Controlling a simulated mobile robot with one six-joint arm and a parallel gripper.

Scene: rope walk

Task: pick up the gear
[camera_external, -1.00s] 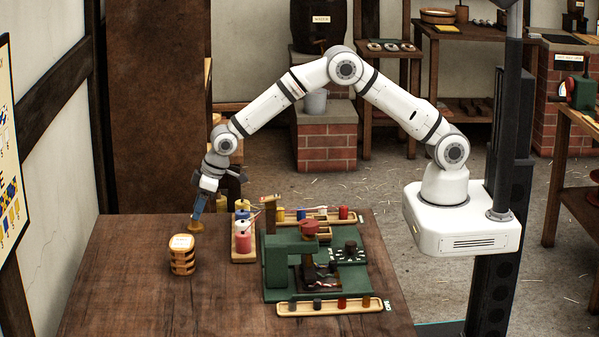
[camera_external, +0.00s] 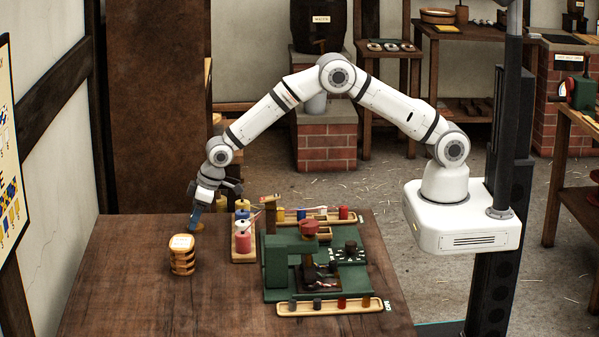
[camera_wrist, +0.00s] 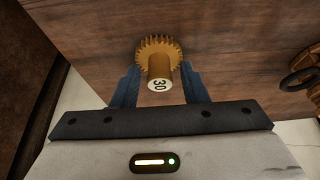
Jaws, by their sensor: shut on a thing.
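The gear (camera_wrist: 158,50) is a brass-coloured toothed wheel with a hub marked "30" in the wrist view. My gripper (camera_wrist: 159,82) has its two blue fingers on either side of the hub and is shut on it. In the outside view my gripper (camera_external: 194,216) points down at the far left part of the table. The gear (camera_external: 196,227) shows there as a small brown-gold shape at the fingertips, at or very near the table top. Whether it touches the table I cannot tell.
A rack of coloured spools (camera_external: 243,240) and a green machine (camera_external: 290,262) with peg trays stand to the right. The table's (camera_external: 120,290) left front is clear.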

